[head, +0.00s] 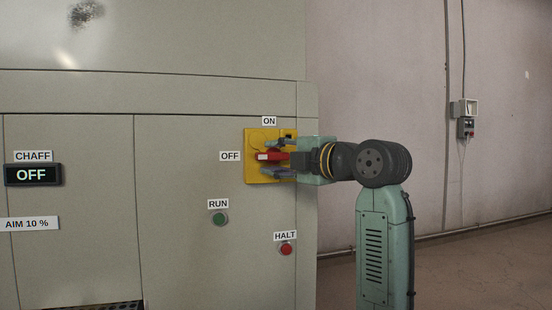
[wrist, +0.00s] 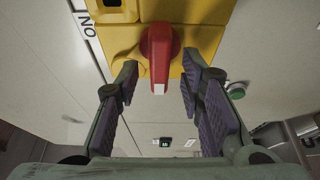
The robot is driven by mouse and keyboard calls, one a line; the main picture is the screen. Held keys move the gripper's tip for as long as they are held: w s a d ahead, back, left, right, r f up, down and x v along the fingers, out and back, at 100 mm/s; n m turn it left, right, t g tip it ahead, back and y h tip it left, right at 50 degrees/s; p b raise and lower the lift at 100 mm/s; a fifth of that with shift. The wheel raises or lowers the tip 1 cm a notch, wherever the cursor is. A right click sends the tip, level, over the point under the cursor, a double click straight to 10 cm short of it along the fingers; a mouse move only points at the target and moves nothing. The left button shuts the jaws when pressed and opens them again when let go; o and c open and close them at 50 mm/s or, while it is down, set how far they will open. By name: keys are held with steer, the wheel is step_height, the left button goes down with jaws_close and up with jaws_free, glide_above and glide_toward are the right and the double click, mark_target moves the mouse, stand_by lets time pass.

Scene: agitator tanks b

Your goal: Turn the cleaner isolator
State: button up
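The cleaner isolator is a yellow plate (head: 258,174) on the cabinet front with a red handle (head: 270,156). The handle lies level, its white-marked end pointing left to the OFF label (head: 230,156); the ON label (head: 269,121) is above the plate. My gripper (head: 276,158) is at the plate from the right, one finger above the handle and one below. In the wrist view the red handle (wrist: 160,50) stands between the spread fingers of my gripper (wrist: 158,88), with gaps on both sides.
A green RUN button (head: 219,219) and a red HALT button (head: 286,249) sit below the isolator. A CHAFF display (head: 33,174) at left reads OFF, over an AIM 10 % label (head: 29,223). A switch box (head: 466,127) hangs on the far wall. Floor at right is clear.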

steer(key=v, duration=1.2)
steer(key=shift+a, duration=0.1)
